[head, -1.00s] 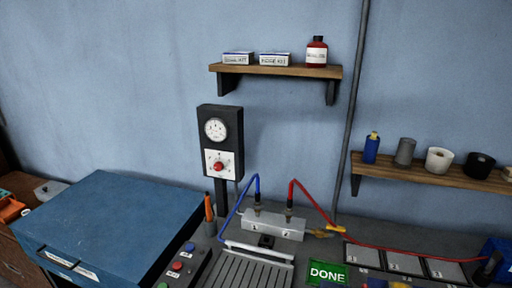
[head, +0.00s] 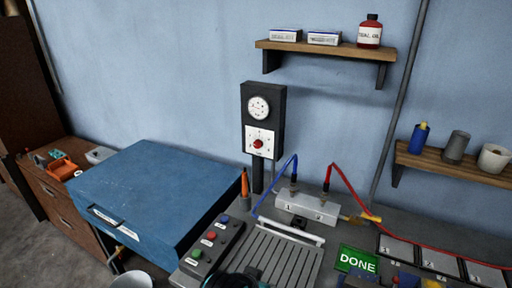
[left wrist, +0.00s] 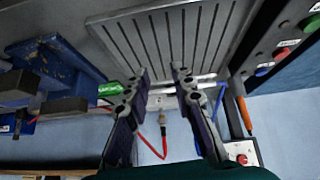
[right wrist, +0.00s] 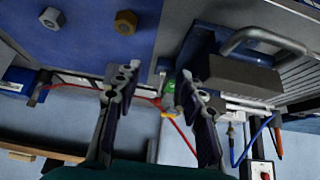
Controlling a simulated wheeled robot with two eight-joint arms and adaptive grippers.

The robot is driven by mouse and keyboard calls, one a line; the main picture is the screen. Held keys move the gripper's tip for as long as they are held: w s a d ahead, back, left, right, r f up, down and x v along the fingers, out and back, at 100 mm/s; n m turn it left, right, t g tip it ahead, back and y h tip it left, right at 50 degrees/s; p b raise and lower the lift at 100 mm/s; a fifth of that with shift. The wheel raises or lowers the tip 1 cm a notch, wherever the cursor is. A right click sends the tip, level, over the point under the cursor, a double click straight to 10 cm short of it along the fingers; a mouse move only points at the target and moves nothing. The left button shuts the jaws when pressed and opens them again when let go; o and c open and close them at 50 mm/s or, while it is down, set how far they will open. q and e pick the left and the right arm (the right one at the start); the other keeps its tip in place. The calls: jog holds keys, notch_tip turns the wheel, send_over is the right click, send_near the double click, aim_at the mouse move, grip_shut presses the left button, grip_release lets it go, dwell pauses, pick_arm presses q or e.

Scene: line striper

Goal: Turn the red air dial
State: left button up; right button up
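The red air dial (head: 258,144) sits on a white plate on the lower part of a black post-mounted box, below a round white gauge (head: 258,107). The dial also shows at the lower right of the left wrist view (left wrist: 243,159) and at the bottom right edge of the right wrist view (right wrist: 265,176). My left gripper (left wrist: 164,72) is open and empty, apart from the dial. My right gripper (right wrist: 157,75) is open and empty, farther from the dial. Neither gripper's fingers show clearly in the head view.
A blue chest (head: 150,190) stands left of the post. An orange-handled tool (head: 245,184), a button box (head: 212,243), a grooved plate (head: 278,262) and a two-port block (head: 306,207) with blue and red hoses lie around the post's foot. A shelf (head: 325,48) hangs above right.

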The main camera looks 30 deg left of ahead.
pick_arm(q)
jog(key=shift+o, duration=1.4)
jog(key=w+d+r+n+t+h, duration=0.1)
jog(key=w+r+n+h, duration=0.1)
jog(key=w+r+n, duration=0.3)
jog(key=w+n, duration=0.2)
jog(key=w, duration=0.2)
jog(key=shift+w+d+r+t+p, duration=0.15)
jog(key=shift+t+p, duration=0.25)
jog(key=n+t+y+p, duration=0.2)
jog(key=n+t, duration=0.7)
jog(key=n, duration=2)
send_near(256, 146)
jog(key=w+b, duration=0.1)
jog(key=w, duration=0.7)
jog(key=shift+w+d+r, duration=0.1)
jog(key=shift+w+d, duration=0.05)
jog(key=shift+w, duration=0.1)
grip_shut()
